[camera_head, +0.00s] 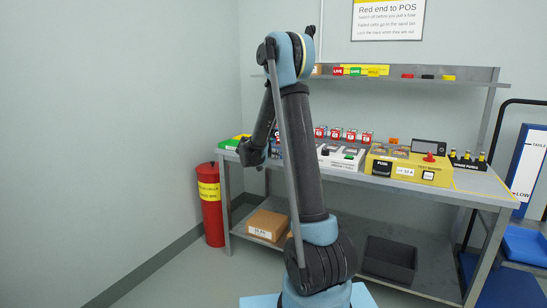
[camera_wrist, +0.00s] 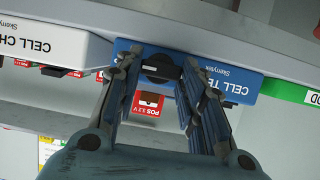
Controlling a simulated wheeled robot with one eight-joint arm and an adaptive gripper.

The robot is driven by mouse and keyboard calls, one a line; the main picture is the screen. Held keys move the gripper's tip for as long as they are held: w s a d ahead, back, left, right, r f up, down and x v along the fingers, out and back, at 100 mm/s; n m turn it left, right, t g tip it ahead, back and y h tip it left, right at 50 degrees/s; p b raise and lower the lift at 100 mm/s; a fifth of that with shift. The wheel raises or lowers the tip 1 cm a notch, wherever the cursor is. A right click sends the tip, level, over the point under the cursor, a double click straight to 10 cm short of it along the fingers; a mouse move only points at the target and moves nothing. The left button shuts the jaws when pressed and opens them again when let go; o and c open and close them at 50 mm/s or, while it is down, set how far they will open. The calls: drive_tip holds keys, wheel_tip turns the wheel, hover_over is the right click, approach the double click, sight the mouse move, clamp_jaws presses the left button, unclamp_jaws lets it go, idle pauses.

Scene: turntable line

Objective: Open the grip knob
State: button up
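In the wrist view, a blue cell tester (camera_wrist: 238,87) with white upside-down lettering lies across the far side of my gripper. A dark, rounded knob (camera_wrist: 158,68) shows on its face. My gripper (camera_wrist: 160,62) is open, with one finger on each side of the knob. I cannot tell whether either finger touches it. A red piece marked POS 1.2 V (camera_wrist: 148,103) sits below the knob in the picture, between the fingers.
A red bin (camera_head: 210,212) stands at left.

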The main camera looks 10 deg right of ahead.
drive_tip(key=shift+o, duration=0.3)
drive_tip(key=shift+d, duration=0.4)
drive_tip(key=shift+a, duration=0.2)
drive_tip(key=shift+c, duration=0.3)
drive_tip(key=n+h, duration=0.1)
drive_tip(key=n, duration=0.1)
drive_tip(key=a+n+g+h, duration=0.1)
drive_tip(key=n+h, duration=0.1)
drive_tip(key=shift+w+f+n+g, duration=0.2)
drive_tip(key=shift+n+g, duration=0.1)
drive_tip(key=shift+n, duration=0.1)
drive_tip(key=shift+a, duration=0.1)
drive_tip(key=o, duration=1)
drive_tip(key=shift+o, duration=0.2)
